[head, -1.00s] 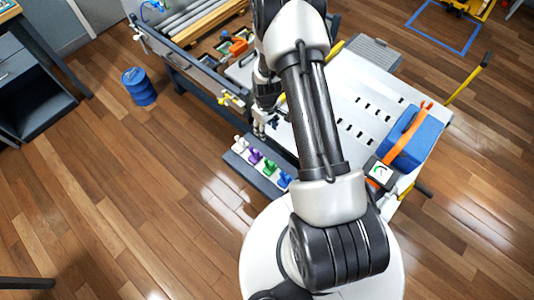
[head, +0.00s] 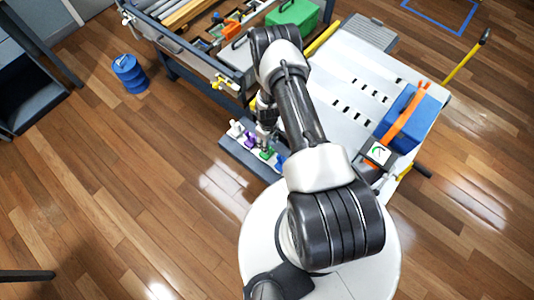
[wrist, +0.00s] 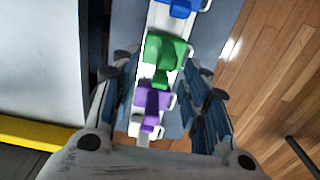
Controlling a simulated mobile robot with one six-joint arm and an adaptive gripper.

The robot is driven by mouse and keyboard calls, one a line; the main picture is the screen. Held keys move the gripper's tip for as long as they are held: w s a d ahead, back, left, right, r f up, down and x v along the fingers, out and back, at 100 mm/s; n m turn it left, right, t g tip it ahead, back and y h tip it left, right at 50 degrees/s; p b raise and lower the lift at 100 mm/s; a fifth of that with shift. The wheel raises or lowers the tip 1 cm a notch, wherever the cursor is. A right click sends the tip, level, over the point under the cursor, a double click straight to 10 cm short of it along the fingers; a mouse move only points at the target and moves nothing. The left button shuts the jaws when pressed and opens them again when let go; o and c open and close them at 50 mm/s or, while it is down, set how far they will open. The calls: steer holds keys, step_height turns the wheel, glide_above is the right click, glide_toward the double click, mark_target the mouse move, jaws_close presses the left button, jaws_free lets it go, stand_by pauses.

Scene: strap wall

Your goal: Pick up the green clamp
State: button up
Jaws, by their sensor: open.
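The green clamp (wrist: 163,55) sits in a row of clamps on a narrow grey shelf. In the wrist view it lies ahead of and between the fingers of my gripper (wrist: 160,95). The green clamp also shows in the head view (head: 267,153), just below my gripper (head: 265,137). My gripper is open, with nothing between its fingertips that I can see it touching. A purple clamp (wrist: 152,103) is beside the green one, nearer the gripper's palm in the wrist view. A blue clamp (wrist: 180,8) is on its other side.
A white clamp (head: 236,129) stands at the shelf's left end. A white slotted cart top (head: 350,75) with a strapped blue case (head: 408,120) lies right of the shelf. A blue barrel (head: 130,74) stands on the floor at left. Open wooden floor lies left of the shelf.

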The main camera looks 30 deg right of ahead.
steer(key=f, duration=0.2)
steer(key=f+b, duration=0.1)
steer(key=f, duration=0.2)
steer(key=shift+s+a+f+b, duration=0.2)
steer(key=shift+a+f+b, duration=0.05)
steer(key=shift+f+b, duration=0.15)
steer(key=shift+r, duration=0.15)
jaws_close()
